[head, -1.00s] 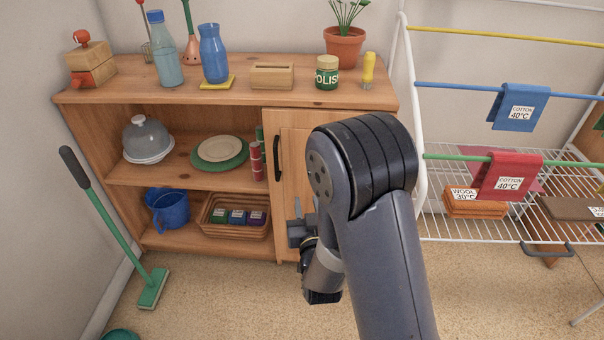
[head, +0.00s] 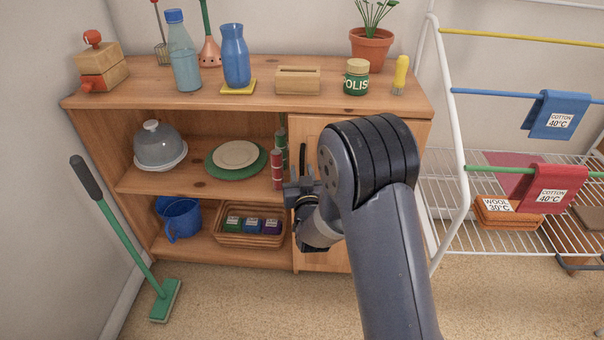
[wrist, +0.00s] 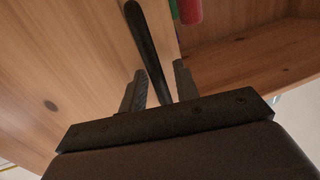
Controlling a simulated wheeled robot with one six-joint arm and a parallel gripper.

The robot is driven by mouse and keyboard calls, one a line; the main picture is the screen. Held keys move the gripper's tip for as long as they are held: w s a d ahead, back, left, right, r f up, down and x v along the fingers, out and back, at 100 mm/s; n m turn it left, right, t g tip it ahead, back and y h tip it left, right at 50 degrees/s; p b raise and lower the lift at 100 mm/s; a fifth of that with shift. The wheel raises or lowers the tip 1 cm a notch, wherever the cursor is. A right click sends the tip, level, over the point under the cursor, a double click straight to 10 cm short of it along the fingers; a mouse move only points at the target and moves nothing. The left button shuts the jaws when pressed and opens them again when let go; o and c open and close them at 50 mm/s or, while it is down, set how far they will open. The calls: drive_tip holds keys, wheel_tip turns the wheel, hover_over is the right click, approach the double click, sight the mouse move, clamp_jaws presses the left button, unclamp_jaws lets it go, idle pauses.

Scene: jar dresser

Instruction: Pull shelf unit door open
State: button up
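The shelf unit (head: 90,103) is light wood, with open shelves on the left and a door (head: 309,128) on the right. The door looks closed, and my arm covers much of it. Its black upright bar handle (head: 303,155) is partly hidden by my gripper (head: 297,187). In the wrist view the handle (wrist: 145,40) runs down between the two fingers of my gripper (wrist: 159,72). The fingers are apart, with a gap visible on each side of the handle. The wooden door face (wrist: 70,60) fills the left of that view.
Red cans (head: 277,170) stand on the shelf just left of the handle. Bottles, a polish jar (head: 356,77) and a potted plant (head: 372,47) stand on top. A white drying rack (head: 461,150) is close on the right. A green broom (head: 125,240) leans at left.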

drive_tip(key=shift+c, duration=0.4)
clamp_jaws()
drive_tip(key=shift+s, duration=0.15)
